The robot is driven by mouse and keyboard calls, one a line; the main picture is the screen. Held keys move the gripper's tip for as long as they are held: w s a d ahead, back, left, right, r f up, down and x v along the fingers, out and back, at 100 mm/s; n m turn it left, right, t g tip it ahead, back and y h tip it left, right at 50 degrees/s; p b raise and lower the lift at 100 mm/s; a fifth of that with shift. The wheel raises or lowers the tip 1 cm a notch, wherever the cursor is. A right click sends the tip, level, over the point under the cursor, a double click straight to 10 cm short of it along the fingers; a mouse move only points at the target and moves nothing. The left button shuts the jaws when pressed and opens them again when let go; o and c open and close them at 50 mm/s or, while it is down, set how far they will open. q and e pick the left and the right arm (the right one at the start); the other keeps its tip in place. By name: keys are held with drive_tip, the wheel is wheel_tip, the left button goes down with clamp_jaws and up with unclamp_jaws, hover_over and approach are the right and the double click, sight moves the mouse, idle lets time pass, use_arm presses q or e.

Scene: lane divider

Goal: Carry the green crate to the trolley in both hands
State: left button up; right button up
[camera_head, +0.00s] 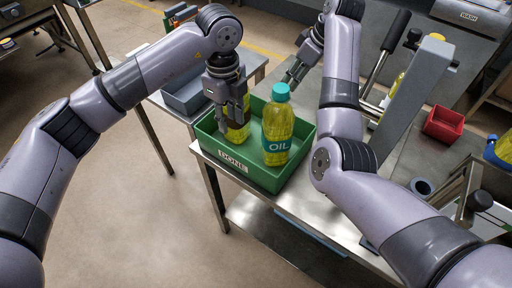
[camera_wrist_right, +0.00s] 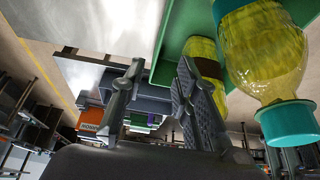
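The green crate (camera_head: 265,178), labelled DONE, sits at the near left corner of a metal table (camera_head: 335,205). A yellow oil bottle (camera_head: 278,150) with a teal cap stands in it. A second yellow bottle (camera_head: 239,132) is in its left part, partly behind my left gripper (camera_head: 232,122). That gripper points down at this bottle; its grip is unclear. My right gripper (camera_head: 291,78) is beyond the crate's far side. In the right wrist view, its fingers (camera_wrist_right: 160,95) are apart and empty, beside the crate wall (camera_wrist_right: 172,45). I cannot tell which stand is the trolley.
A blue-grey bin (camera_head: 188,94) stands on a second metal stand behind the crate, to the left. A red bin (camera_head: 444,124) and a grey post (camera_head: 415,100) are on the right of the table. Floor is free at the left.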

sight(235, 168)
use_arm(q)
drive_tip(key=shift+s+a+f, duration=0.15)
drive_tip(key=shift+f, duration=0.4)
use_arm(e)
drive_tip(key=shift+s+a+f, duration=0.15)
drive_tip(key=shift+f, duration=0.35)
use_arm(q)
drive_tip(key=shift+f, duration=0.1)
use_arm(e)
drive_tip(key=shift+f, duration=0.1)
